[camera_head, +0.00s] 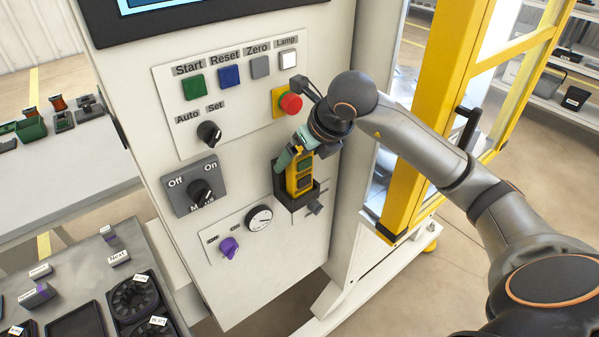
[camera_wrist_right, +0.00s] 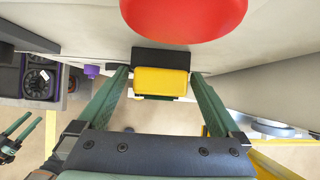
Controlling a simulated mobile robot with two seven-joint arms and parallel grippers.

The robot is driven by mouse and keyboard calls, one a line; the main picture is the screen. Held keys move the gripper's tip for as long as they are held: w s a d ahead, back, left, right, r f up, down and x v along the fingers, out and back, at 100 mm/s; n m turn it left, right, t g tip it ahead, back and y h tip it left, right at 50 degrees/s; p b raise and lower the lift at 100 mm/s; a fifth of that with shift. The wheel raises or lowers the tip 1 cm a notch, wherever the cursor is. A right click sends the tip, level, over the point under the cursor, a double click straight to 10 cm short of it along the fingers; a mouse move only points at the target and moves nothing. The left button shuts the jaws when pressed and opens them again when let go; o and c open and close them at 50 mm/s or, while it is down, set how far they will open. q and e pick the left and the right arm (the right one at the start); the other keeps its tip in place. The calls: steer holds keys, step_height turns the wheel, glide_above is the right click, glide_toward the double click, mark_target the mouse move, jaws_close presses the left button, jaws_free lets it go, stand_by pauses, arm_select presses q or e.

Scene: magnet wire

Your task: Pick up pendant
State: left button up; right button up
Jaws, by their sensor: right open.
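The pendant (camera_head: 304,178) is a yellow hand control with dark buttons, upright in a black holder on the white panel's lower right. In the right wrist view its yellow top end (camera_wrist_right: 161,82) lies between the two green fingers. My right gripper (camera_head: 293,153) is at the upper end of the pendant. It is open, with a finger on either side and gaps visible in the wrist view (camera_wrist_right: 160,76). My left gripper (camera_wrist_right: 20,131) shows only at the wrist view's lower left edge, its green fingers apart and empty; it is out of the head view.
A red emergency button (camera_head: 291,103) sits just above the gripper and looms large in the wrist view (camera_wrist_right: 185,15). A dial (camera_head: 259,218) and purple knob (camera_head: 229,247) are left of the holder. A yellow-framed door (camera_head: 421,120) stands right.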

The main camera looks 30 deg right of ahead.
jaws_close()
stand_by(0.7)
steer(key=shift+r, duration=0.1)
